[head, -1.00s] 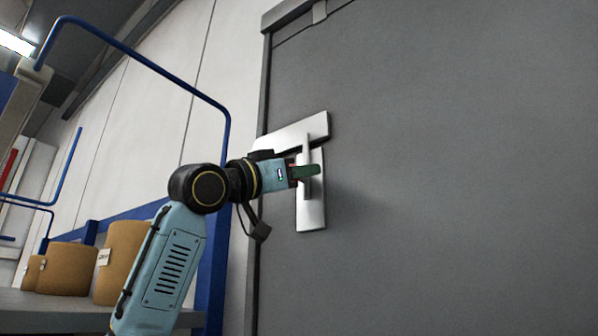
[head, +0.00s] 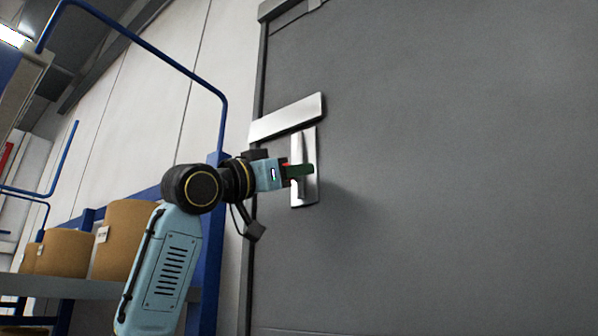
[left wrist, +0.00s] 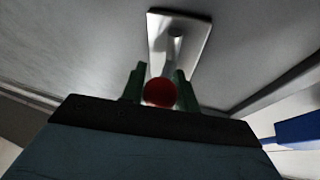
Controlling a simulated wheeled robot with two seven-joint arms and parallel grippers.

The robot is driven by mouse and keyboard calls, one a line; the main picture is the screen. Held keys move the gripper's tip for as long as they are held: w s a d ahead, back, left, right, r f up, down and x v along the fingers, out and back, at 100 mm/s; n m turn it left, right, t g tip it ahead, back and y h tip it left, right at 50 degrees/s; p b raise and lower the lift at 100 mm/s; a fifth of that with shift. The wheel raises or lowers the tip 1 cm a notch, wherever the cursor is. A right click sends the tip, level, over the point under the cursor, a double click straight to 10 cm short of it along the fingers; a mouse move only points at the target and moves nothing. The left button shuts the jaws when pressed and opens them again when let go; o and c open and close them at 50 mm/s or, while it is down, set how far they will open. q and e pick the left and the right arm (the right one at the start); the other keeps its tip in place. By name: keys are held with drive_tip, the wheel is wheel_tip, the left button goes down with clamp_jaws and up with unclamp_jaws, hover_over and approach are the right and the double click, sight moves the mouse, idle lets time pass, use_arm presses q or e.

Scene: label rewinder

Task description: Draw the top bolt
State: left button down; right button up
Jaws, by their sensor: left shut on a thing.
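The top bolt shows in the head view as a bright metal rod (head: 299,151) on an upright silver plate (head: 310,190) fixed to the grey door. A separate slanted silver strip (head: 287,117) sits just above, and the rod's upper end is below it. My left gripper (head: 301,171) is shut at the bolt, its green fingers across the plate. In the left wrist view, a round red knob (left wrist: 159,92) sits between the green fingers, with the rod (left wrist: 173,50) and plate (left wrist: 196,37) beyond. The fingers partly hide the knob and lower rod. My right gripper is out of view.
The grey door (head: 440,180) fills the right side, flat and clear. A blue rail frame (head: 160,58) rises left of my arm. Brown rolls (head: 122,240) stand on a shelf (head: 70,288) at lower left.

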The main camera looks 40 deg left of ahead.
use_arm(q)
drive_tip(key=c, duration=1.4)
unclamp_jaws()
drive_tip(key=shift+w+d+f, duration=0.1)
drive_tip(key=shift+w+f, duration=0.05)
drive_tip(key=shift+f, duration=0.15)
drive_tip(key=o, duration=0.3)
drive_tip(key=shift+r, duration=0.1)
drive_tip(key=shift+o, duration=0.2)
drive_tip(key=shift+s, duration=0.2)
drive_tip(key=b+v, duration=0.5)
drive_tip(key=v, duration=0.8)
drive_tip(key=shift+s, duration=0.15)
